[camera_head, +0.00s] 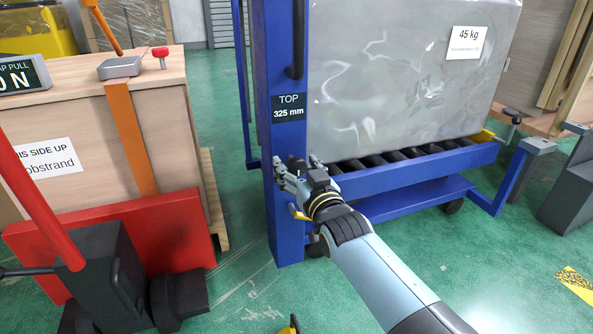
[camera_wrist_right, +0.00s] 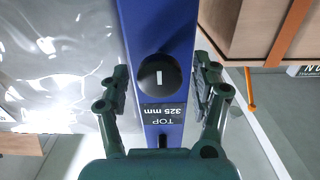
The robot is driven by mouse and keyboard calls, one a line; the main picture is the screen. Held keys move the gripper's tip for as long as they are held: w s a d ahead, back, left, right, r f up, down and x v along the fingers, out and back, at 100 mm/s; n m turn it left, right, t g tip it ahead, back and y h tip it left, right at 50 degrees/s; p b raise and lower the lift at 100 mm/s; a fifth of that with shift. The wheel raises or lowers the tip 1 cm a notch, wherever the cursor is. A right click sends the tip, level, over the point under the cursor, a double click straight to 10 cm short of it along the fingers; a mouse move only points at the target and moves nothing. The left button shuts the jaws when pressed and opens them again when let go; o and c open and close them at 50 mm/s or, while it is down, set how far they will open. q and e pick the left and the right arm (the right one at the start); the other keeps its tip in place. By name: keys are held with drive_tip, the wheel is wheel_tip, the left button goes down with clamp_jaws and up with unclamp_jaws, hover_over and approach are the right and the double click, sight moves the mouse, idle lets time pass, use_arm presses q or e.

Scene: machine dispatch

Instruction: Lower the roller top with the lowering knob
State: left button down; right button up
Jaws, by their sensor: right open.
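The lowering knob (camera_wrist_right: 158,76) is a round black knob with a white mark on the blue post (camera_head: 274,215). In the wrist view it lies between the two fingers of my right gripper (camera_wrist_right: 161,82), which is open; I cannot tell whether either finger touches it. In the head view my right gripper (camera_head: 297,168) is at the post, just below the label reading "TOP 325 mm" (camera_head: 289,108), and covers most of the knob area. The roller top (camera_head: 390,158) has black rollers in a blue frame and carries a grey wrapped load marked 45 kg (camera_head: 400,70). My left gripper is not in view.
A wooden crate (camera_head: 88,128) with an orange strap stands at the left, behind a red plate (camera_head: 120,240) and a red lever (camera_head: 35,195). A black handle (camera_head: 297,40) is higher on the post. Green floor (camera_head: 250,300) lies open in front.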

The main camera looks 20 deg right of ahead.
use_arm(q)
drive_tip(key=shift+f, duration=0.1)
use_arm(e)
drive_tip(key=shift+w, duration=0.25)
